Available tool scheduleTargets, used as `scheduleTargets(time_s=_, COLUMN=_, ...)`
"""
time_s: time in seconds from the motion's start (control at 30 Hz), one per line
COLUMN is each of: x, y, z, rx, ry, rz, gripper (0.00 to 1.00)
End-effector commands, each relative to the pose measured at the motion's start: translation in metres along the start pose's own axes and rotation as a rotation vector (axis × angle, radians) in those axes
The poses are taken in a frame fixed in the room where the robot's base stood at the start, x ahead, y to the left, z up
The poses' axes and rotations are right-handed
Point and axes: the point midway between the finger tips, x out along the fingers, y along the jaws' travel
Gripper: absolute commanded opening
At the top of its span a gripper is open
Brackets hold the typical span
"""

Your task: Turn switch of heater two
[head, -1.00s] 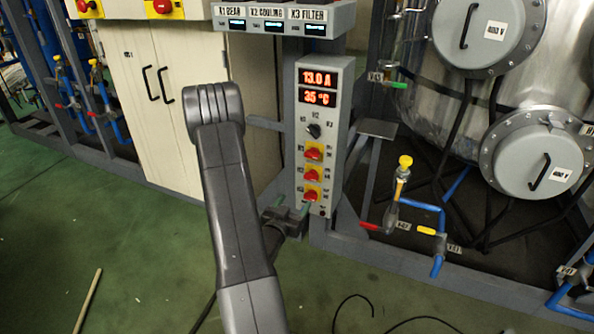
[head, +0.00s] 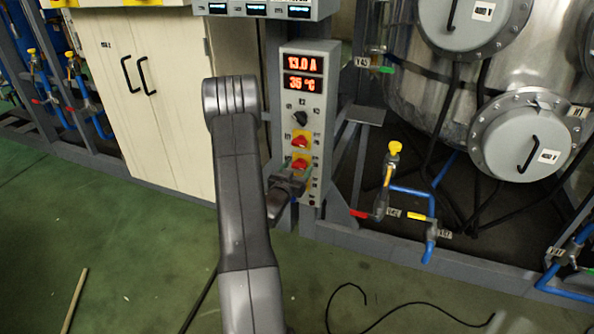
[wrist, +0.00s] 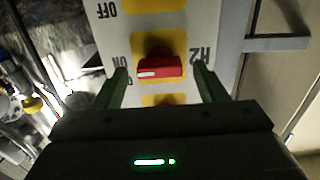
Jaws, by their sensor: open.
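The switch of heater two (wrist: 160,68) is a red knob on a yellow plate, with an upside-down H2 label beside it in the wrist view. Its handle lies crosswise there, with a white mark near its left end. My gripper (wrist: 160,77) is open, its green fingers on either side of the knob. A gap shows on both sides. In the head view, my gripper (head: 292,174) is at the lower part of the grey control panel (head: 313,120), just below the middle red knob (head: 300,164). It hides the lowest knob.
Above is another red knob (head: 300,141), a black selector (head: 300,118) and displays reading 13.0 A and 35 °C (head: 302,74). A cabinet (head: 165,100) stands left. Pipes with a yellow-handled valve (head: 394,149) and a steel tank are right. A cable (head: 400,318) lies on the floor.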

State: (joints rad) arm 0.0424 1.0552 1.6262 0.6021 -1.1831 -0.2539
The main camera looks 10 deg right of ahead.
Motion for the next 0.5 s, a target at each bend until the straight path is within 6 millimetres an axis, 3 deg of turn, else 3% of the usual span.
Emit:
scheduleTargets(time_s=0.4, x=0.009, y=-0.0001, z=-0.0002, rx=-0.001, ry=0.0, rz=-0.001, gripper=0.65)
scheduleTargets(time_s=0.5, x=0.0089, y=-0.0001, z=-0.0002, rx=-0.001, ry=0.0, rz=-0.001, gripper=0.46)
